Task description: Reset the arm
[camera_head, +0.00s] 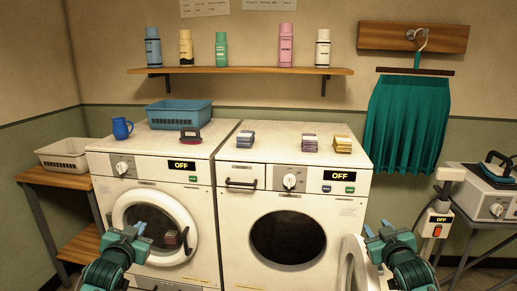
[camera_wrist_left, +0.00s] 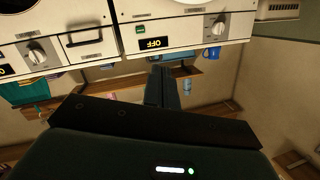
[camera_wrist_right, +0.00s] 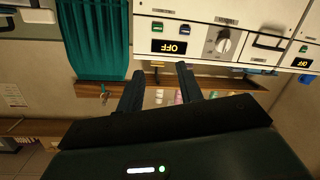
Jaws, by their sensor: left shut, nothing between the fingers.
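My left gripper (camera_head: 138,231) is in front of the left washing machine (camera_head: 205,200), low before its round door. In the left wrist view its two fingers (camera_wrist_left: 160,87) are together with nothing between them. My right gripper (camera_head: 378,232) is in front of the right machine (camera_head: 330,215), near its lower right side. In the right wrist view its fingers (camera_wrist_right: 162,88) stand apart, with nothing held between them.
The right machine's round door (camera_head: 354,265) stands open beside my right gripper. A blue basket (camera_head: 180,115), blue mug (camera_head: 121,129), red-handled brush (camera_head: 190,136) and folded cloth stacks (camera_head: 245,139) are on top. A teal skirt (camera_head: 405,120) hangs right. Bottles stand on the shelf (camera_head: 240,71).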

